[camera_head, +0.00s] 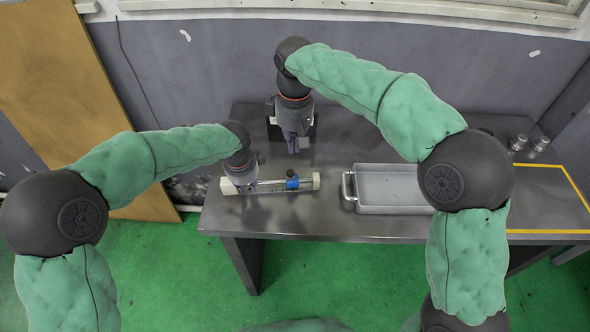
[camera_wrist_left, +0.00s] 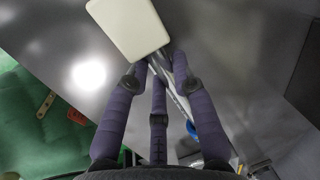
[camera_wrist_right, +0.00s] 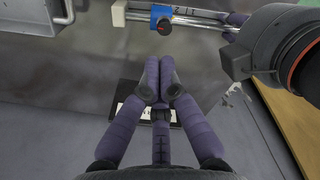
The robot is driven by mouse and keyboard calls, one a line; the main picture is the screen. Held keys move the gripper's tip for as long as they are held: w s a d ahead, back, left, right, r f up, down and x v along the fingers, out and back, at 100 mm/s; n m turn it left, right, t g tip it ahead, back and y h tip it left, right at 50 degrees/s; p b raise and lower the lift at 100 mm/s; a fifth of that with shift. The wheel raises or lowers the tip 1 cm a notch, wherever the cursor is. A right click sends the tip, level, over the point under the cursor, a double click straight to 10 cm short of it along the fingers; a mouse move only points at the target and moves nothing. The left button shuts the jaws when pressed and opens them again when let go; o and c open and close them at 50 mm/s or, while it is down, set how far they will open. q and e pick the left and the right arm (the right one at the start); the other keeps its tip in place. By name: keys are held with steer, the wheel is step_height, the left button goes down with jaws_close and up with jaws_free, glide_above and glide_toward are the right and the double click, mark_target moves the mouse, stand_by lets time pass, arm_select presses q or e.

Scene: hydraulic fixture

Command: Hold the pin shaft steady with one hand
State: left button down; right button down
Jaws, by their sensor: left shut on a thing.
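The pin shaft (camera_head: 265,187) is a shiny metal rod lying between two white end blocks. A blue slider (camera_head: 292,182) with a knob sits toward its right end. My left gripper (camera_head: 250,184) is shut on the shaft beside the left white block (camera_head: 228,187). In the left wrist view its purple fingers (camera_wrist_left: 160,72) close around the metal shaft next to the white block (camera_wrist_left: 129,28), which hides part of the grip. My right gripper (camera_head: 293,142) is behind the fixture, apart from it. In the right wrist view its fingertips (camera_wrist_right: 160,72) are together with nothing visible between them.
A grey metal tray (camera_head: 352,172) with handles stands right of the fixture on the dark table (camera_head: 330,222). A dark item with a white label (camera_wrist_right: 129,112) lies below my right gripper. Small metal cylinders (camera_head: 541,143) stand at the far right, near a yellow-taped area (camera_head: 548,231).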

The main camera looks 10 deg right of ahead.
mark_target(292, 181)
steer(key=d+f+m+y, duration=0.15)
steer(key=d+m, duration=0.25)
steer(key=m, duration=0.9)
steer(key=d+f+m+y, duration=0.1)
steer(key=d+m+y, duration=0.25)
steer(key=m, duration=0.95)
steer(key=shift+h, duration=0.4)
steer(key=x, duration=0.9)
steer(key=shift+w+d+f, duration=0.1)
steer(key=shift+w+f, duration=0.3)
steer(key=shift+f, duration=0.05)
steer(key=a, duration=0.4)
steer(key=shift+w+a, duration=0.1)
